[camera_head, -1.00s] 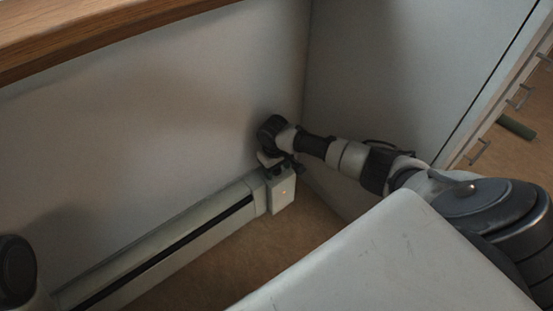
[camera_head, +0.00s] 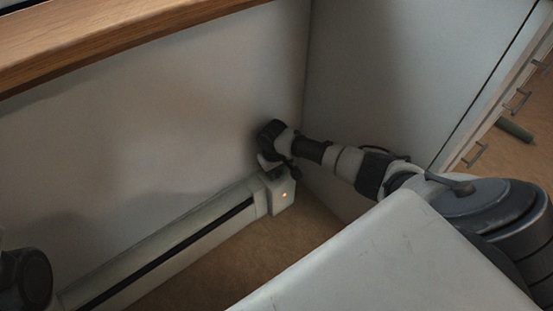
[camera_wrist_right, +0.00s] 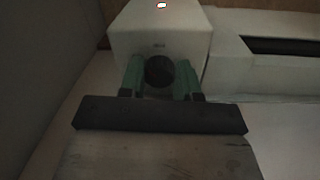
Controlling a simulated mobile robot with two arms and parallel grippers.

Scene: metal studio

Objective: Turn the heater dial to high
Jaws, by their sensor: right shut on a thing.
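The baseboard heater (camera_head: 160,250) runs low along the wall, with a white control box (camera_head: 284,196) at its right end and a small orange light lit on the box's front. In the right wrist view the box (camera_wrist_right: 160,32) carries a dark round dial (camera_wrist_right: 159,71). My right gripper (camera_wrist_right: 160,78) is shut on the dial, with a green finger on each side of it. In the head view the right gripper (camera_head: 276,172) reaches down to the top of the box, and the dial is hidden there. Any dial marking is too dark to read. My left gripper does not show.
A wooden ledge (camera_head: 120,38) overhangs the heater. A grey panel (camera_head: 390,75) stands close behind my right arm, making a tight corner. Drawers with handles (camera_head: 517,101) and a green cylinder (camera_head: 515,130) are at the far right. The brown floor (camera_head: 240,262) in front is clear.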

